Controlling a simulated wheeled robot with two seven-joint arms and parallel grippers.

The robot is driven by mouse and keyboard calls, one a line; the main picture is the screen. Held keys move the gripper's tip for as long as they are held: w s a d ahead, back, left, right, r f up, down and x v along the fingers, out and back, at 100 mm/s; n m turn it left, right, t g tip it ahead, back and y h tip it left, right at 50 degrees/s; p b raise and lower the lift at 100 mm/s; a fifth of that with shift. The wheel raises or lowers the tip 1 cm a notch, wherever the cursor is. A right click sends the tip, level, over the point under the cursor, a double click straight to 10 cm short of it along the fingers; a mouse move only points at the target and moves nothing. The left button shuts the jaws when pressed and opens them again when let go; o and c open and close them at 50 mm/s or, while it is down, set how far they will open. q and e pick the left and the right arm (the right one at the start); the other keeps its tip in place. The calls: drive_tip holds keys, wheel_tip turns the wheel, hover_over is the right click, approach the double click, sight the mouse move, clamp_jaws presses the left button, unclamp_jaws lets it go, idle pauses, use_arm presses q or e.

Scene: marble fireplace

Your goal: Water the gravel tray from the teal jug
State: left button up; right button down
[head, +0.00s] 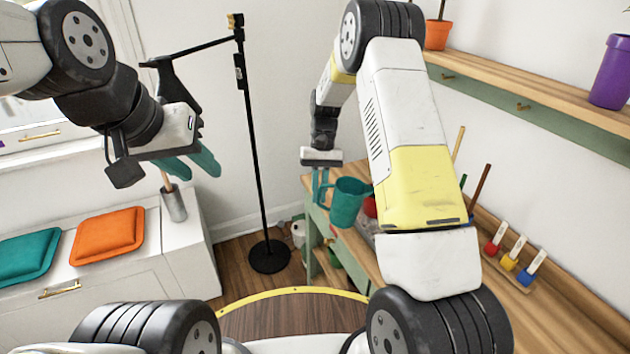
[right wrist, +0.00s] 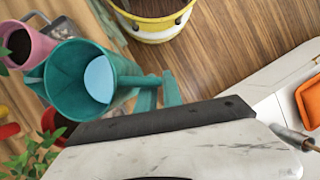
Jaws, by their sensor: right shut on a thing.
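The teal jug (head: 348,203) is by the near edge of the wooden bench. It also shows in the right wrist view (right wrist: 72,88), with light blue water (right wrist: 99,79) inside. My right gripper (head: 321,185) is shut on the jug's handle, on the jug's left side in the head view. In the head view the jug looks about upright. A greyish thing partly hidden behind the jug and my right arm may be the gravel tray; I cannot tell. My left gripper (head: 190,164) is empty, fingers apart, high over the white cabinet at left.
A red pot (right wrist: 58,124) and a pink pot (right wrist: 28,45) with soil stand near the jug. A black stand (head: 252,150) rises between my arms. A shelf (head: 500,75) runs above.

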sight(338, 180)
drive_tip(key=y, duration=0.1)
drive_tip(key=r+y, duration=0.1)
drive_tip(key=y, duration=0.1)
drive_tip(key=d+y, duration=0.1)
drive_tip(key=shift+s+r+n+t, duration=0.1)
drive_tip(key=shift+r+n+t, duration=0.2)
drive_tip(key=shift+r+n, duration=0.1)
drive_tip(key=y, duration=0.1)
drive_tip(key=d+y, duration=0.1)
drive_tip(key=shift+s+d+r+n+y, duration=0.15)
drive_tip(key=shift+d+r+n+y, duration=0.1)
drive_tip(key=shift+r+n+y, duration=0.1)
drive_tip(key=shift+a, duration=0.15)
drive_tip(key=shift+s+d+r+t+y, duration=0.15)
drive_tip(key=shift+d+t+y, duration=0.25)
drive_tip(key=shift+d, duration=0.35)
idle(3.6)
